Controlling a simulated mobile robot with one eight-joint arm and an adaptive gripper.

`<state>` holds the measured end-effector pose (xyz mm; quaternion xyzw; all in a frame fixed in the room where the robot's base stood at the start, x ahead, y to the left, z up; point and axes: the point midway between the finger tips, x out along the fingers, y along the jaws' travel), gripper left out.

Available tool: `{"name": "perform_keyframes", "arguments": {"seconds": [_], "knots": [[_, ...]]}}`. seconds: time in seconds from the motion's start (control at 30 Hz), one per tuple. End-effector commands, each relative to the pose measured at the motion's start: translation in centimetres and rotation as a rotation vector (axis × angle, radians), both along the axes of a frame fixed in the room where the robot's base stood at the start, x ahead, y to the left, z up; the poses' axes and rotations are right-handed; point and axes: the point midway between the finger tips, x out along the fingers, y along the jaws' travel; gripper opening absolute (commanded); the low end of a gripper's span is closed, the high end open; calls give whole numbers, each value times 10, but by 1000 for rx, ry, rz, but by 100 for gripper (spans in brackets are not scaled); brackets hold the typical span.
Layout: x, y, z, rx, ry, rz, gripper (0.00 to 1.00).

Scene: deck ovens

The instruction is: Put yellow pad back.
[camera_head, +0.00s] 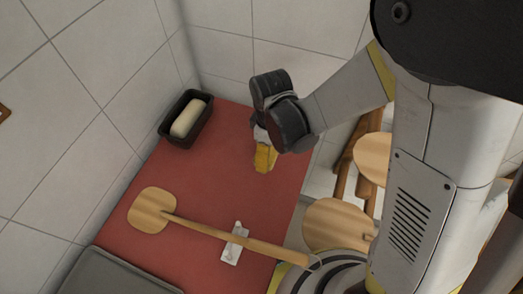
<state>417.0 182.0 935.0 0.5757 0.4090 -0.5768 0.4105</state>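A yellow piece (265,158), perhaps the yellow pad, shows just below the dark wrist joints of my arm, over the back right of the red tabletop (200,205). My gripper (263,146) is at this spot, mostly hidden behind the wrist and very small. I cannot tell whether its fingers are shut on the yellow piece, or whether that piece rests on the tabletop.
A dark loaf tin (166,133) with pale dough (188,118) stands at the back left. A wooden peel (152,209) lies across the tabletop, its handle by a small white item (232,252). A grey tray (110,276) is at front left. Round wooden boards (335,224) stand right.

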Motion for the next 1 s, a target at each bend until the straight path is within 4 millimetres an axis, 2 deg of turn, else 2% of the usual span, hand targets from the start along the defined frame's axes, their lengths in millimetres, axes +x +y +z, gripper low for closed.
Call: {"name": "perform_keyframes", "arguments": {"seconds": [0.03, 0.2, 0.33, 0.53, 0.9, 0.93, 1.0], "knots": [[5, 9, -8, 0, 0, 3, 50], [14, 23, -17, 0, 0, 0, 50], [15, 25, -25, 0, 0, 0, 50], [15, 25, -56, 0, 0, -1, 50], [15, 24, -61, 0, 0, -1, 50], [15, 24, -61, 0, 0, -1, 77], [15, 24, -60, 0, 0, -1, 98]]}}
